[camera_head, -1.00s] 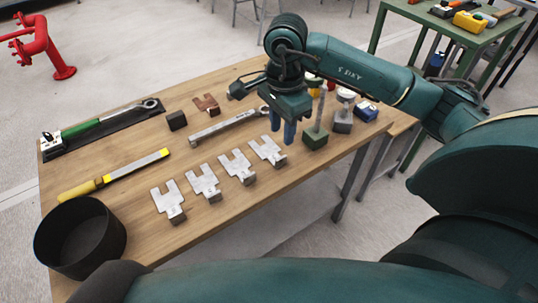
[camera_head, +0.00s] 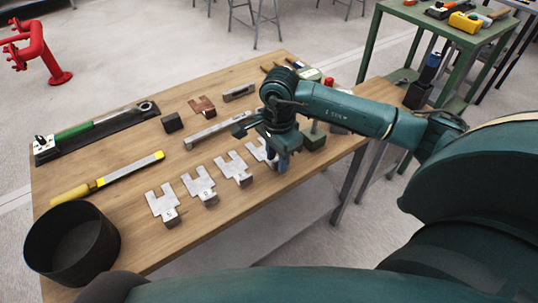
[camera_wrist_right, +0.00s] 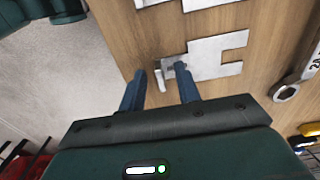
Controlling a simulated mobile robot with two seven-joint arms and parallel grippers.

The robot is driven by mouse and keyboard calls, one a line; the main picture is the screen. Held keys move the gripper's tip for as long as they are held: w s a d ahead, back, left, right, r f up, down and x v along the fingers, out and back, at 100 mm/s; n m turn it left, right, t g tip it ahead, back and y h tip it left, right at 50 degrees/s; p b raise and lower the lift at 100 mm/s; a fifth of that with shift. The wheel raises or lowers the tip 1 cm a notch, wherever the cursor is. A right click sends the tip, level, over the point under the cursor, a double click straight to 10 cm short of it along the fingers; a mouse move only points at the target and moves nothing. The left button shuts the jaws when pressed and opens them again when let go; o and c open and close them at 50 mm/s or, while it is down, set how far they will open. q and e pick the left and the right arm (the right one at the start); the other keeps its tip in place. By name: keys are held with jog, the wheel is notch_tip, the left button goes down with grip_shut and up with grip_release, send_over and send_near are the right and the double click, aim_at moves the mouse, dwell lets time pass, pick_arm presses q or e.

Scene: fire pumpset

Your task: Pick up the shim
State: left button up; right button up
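Several silver slotted shims lie in a row on the table: the leftmost shim (camera_head: 161,203), a second shim (camera_head: 200,186), a third shim (camera_head: 235,168) and the rightmost shim (camera_head: 256,150). Each has a small grey block at its near end. My right gripper (camera_head: 276,168) is over the near end of the rightmost shim and partly hides it. In the right wrist view the gripper (camera_wrist_right: 160,72) is open, its two blue fingers apart. A slotted shim (camera_wrist_right: 217,57) lies just beyond them, its block end near the gap. Contact cannot be told. My left gripper is not in view.
The wooden table (camera_head: 130,245) also holds a black round bin (camera_head: 72,242), a yellow-handled file (camera_head: 105,178), a torque wrench (camera_head: 95,128), a dark block (camera_head: 172,123) and a copper slotted plate (camera_head: 202,105). A green-based post (camera_head: 314,137) stands right of my right gripper.

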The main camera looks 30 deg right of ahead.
jog(key=shift+c, duration=0.4)
grip_shut()
